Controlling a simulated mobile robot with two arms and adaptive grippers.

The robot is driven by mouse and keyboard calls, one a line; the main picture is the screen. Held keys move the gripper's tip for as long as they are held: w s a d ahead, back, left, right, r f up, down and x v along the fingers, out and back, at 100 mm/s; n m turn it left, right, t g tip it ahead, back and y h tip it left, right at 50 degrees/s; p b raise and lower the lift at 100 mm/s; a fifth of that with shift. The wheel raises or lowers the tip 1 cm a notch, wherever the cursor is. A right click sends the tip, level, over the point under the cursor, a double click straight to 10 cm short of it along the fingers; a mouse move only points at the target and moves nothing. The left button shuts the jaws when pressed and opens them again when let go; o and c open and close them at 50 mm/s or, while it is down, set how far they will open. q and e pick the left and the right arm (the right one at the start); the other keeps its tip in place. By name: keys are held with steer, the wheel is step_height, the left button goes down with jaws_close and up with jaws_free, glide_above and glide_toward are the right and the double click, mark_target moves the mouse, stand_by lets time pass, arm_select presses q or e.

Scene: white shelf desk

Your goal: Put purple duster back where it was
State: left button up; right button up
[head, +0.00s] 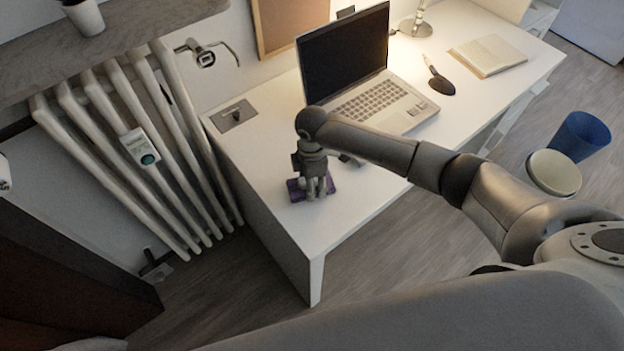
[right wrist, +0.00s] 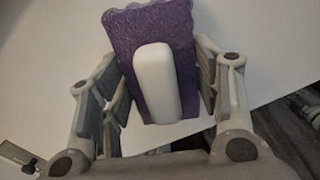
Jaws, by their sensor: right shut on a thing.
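The purple duster (head: 295,193) is at the left front part of the white desk (head: 270,148). My right gripper (head: 316,190) points down over it and hides much of it. In the right wrist view the duster (right wrist: 124,42) shows a purple textured pad with a wavy edge and a white block handle (right wrist: 156,82). The fingers of my right gripper (right wrist: 157,85) are on both sides, shut on the duster. Whether its underside touches the desk I cannot tell. My left gripper is not in view.
An open laptop (head: 375,100) stands behind my right arm. A grey plate (head: 234,116) lies at the desk's back left corner. A radiator (head: 150,150) is left of the desk.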

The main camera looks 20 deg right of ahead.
steer(key=o, duration=1)
step_height(320, 180, up, 12)
steer(key=shift+b, duration=0.5)
steer(key=shift+s, duration=0.1)
